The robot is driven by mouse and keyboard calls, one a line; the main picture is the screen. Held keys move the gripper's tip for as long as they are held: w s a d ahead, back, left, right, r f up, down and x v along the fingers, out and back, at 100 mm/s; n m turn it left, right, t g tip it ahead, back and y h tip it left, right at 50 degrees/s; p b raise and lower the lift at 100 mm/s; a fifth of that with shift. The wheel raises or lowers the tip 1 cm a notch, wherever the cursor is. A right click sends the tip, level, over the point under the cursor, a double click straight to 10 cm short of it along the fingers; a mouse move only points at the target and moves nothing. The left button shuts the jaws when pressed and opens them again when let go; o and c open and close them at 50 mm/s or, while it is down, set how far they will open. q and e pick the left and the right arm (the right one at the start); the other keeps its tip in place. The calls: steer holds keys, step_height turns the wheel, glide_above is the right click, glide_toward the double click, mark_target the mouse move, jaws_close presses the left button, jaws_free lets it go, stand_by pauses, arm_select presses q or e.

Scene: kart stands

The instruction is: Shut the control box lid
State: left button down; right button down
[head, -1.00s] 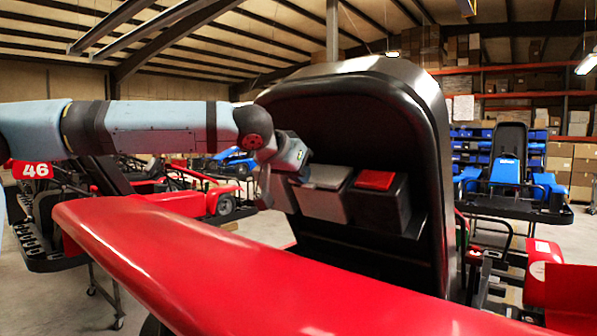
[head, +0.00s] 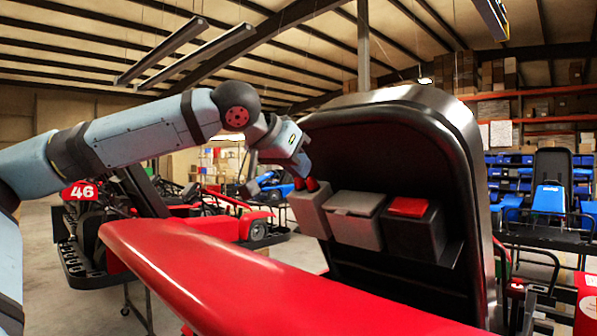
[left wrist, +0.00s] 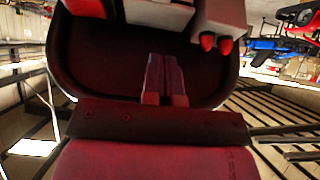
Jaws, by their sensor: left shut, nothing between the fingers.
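Three boxes sit side by side on the inside of a black seat-like shell. The left one is a grey box (head: 312,210) with two red knobs. The middle one is a grey lidded box (head: 353,217), its lid looking down. The right one is a dark box with a red top (head: 408,207), which looks closed. I cannot tell which is the control box. My left gripper (head: 304,168) is shut and empty just above the grey knobbed box. In the left wrist view its fingers (left wrist: 164,58) point toward the dark shell, apart from the red knobs. My right gripper is not in view.
The black shell (head: 475,200) rises behind and around the boxes. A long red panel (head: 230,275) lies in front of them. A red kart marked 46 (head: 82,192) stands at left, and a blue kart (head: 550,200) stands at right. Open floor shows at left.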

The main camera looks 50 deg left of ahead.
mark_target(341, 212)
arm_select(q)
steer(key=w+r+g, duration=0.4)
steer(key=w+g, duration=0.2)
steer(key=w, duration=0.1)
steer(key=x, duration=0.3)
steer(key=p+x, duration=0.1)
steer(key=x, duration=0.3)
steer(key=p+x, duration=0.1)
steer(key=x, duration=0.3)
steer(key=shift+s+f, duration=0.25)
steer(key=shift+f, duration=0.05)
steer(key=shift+w+f+h+p, duration=0.2)
steer(key=shift+f+h+p, duration=0.15)
steer(key=shift+f, duration=0.3)
steer(key=shift+w+f, duration=0.1)
steer(key=shift+f, duration=0.05)
